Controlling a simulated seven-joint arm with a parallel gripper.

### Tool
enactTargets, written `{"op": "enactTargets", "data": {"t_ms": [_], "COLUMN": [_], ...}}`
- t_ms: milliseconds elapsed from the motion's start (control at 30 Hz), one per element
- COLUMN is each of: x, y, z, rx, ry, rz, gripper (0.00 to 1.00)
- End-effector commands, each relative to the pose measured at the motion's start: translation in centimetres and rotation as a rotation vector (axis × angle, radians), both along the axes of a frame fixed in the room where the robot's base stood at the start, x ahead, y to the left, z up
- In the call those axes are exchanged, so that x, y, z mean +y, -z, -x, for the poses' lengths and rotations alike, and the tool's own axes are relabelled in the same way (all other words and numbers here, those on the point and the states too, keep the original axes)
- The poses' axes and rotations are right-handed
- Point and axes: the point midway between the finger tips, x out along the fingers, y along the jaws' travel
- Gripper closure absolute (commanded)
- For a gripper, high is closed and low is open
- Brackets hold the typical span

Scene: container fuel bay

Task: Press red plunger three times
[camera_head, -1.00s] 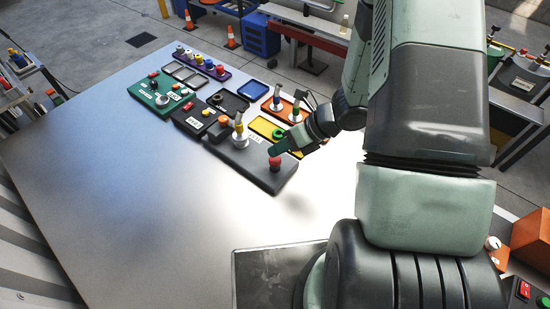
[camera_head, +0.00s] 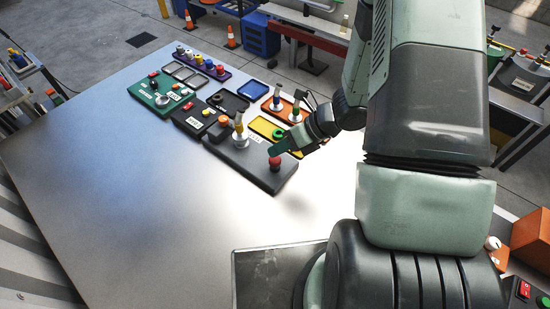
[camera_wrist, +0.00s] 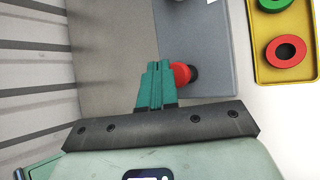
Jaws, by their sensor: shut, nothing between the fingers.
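The red plunger (camera_head: 275,163) is a round red knob at the near right end of a dark grey panel (camera_head: 243,160) on the metal table. In the wrist view the red knob (camera_wrist: 183,74) shows just right of the fingertips, partly hidden by them. My gripper (camera_head: 271,151) has teal fingers, shut and empty. In the head view the fingertips overlap or sit right by the top of the plunger; I cannot tell whether they touch it. The fingers also show shut in the wrist view (camera_wrist: 159,66).
A silver-and-yellow lever (camera_head: 239,132) stands on the same panel, left of my fingers. A yellow tray (camera_wrist: 286,78) with red and green rings lies beside it. Several control panels stand farther back, including a green one (camera_head: 147,97). The table's left and front area (camera_head: 130,190) is clear.

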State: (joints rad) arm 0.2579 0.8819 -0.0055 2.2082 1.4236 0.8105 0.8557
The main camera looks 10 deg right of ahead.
Motion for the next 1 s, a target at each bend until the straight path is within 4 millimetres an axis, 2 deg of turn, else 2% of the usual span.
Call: {"op": "enactTargets", "data": {"t_ms": [1000], "x": [0.0], "y": [1.0], "z": [0.0], "rx": [0.0], "ry": [0.0], "rz": [0.0], "gripper": [1.0]}}
